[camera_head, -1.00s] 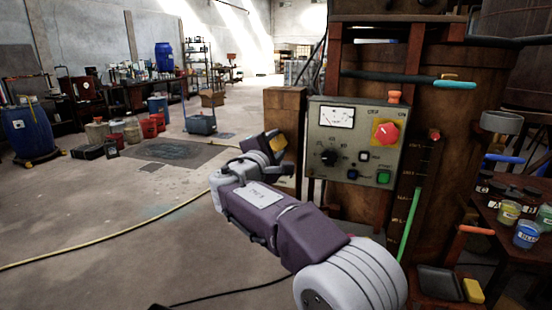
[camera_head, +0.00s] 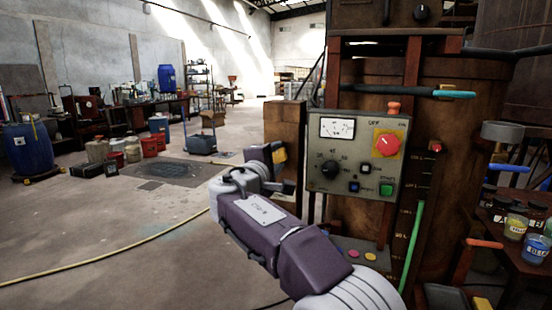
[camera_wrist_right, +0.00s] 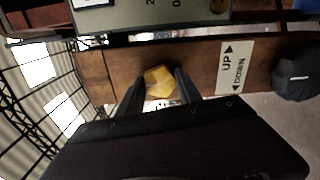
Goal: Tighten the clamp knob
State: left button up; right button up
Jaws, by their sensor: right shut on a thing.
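The clamp knob is a yellow faceted knob (camera_wrist_right: 158,82) in front of a wooden board in the right wrist view. The two dark fingers of my right gripper (camera_wrist_right: 160,90) stand on either side of it, shut on it. In the head view my right gripper (camera_head: 275,170) reaches the wooden post at the left of the grey control panel (camera_head: 318,178). A yellow patch (camera_head: 280,153) shows there, and my gripper and wrist partly hide the contact. My left gripper is not in view.
A label with UP and DOWN arrows (camera_wrist_right: 234,66) and a black rounded thing (camera_wrist_right: 297,78) are right of the knob in the wrist view. A red knob (camera_head: 387,144) is on the panel. A table with paint jars (camera_head: 515,227) stands at right. Open floor lies left.

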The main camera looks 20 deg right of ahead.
jog(key=o, duration=1.4)
jog(key=shift+c, duration=0.2)
jog(key=v, duration=0.9)
